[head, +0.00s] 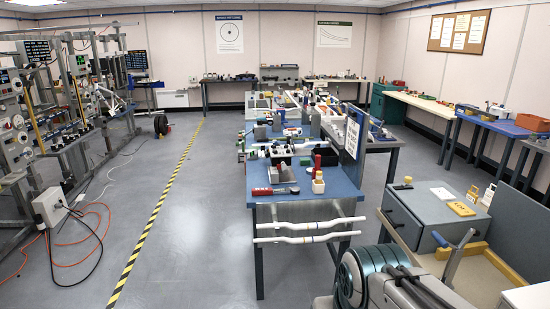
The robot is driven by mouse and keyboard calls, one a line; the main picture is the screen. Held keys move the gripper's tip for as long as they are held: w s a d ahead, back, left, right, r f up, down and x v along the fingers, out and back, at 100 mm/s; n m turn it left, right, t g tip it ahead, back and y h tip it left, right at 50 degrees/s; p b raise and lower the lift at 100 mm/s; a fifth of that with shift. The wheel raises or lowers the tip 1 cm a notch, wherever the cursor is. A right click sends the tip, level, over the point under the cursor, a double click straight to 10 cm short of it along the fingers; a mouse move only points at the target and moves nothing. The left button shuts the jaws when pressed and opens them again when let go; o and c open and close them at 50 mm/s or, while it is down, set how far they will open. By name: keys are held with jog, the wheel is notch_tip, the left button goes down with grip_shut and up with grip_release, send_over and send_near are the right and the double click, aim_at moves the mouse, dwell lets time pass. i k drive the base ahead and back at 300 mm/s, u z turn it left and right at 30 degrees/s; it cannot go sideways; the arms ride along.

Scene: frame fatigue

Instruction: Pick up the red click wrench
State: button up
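A red elongated item (262,191) lies near the front left edge of the blue-topped bench (335,202) in the middle of the room. It looks like the red click wrench, but it is too small to be sure. Dark parts (292,190) are at its right end. Another red item (317,163) stands upright farther right, by a small cream container (318,186). I cannot make out my gripper in the head view, so its distance from the red items does not show.
White bent tubes (305,228) stick out across the bench front. A grey-blue cabinet (425,215) and a machine (375,275) crowd the right foreground. Metal racks (25,140) and cables (75,235) fill the left. Floor (200,245) is clear left of the bench, crossed by a striped line (157,210).

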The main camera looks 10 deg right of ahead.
aim_at(257, 191)
jog(key=u, duration=0.4)
jog(key=k, duration=0.55)
jog(key=u, duration=0.85)
jog(key=i, duration=1.8)
jog(key=z, duration=0.25)
jog(key=i, duration=1.75)
jog(key=z, duration=1.45)
jog(key=i, duration=0.9)
jog(key=z, duration=1.2)
jog(key=i, duration=0.35)
jog(key=z, duration=0.15)
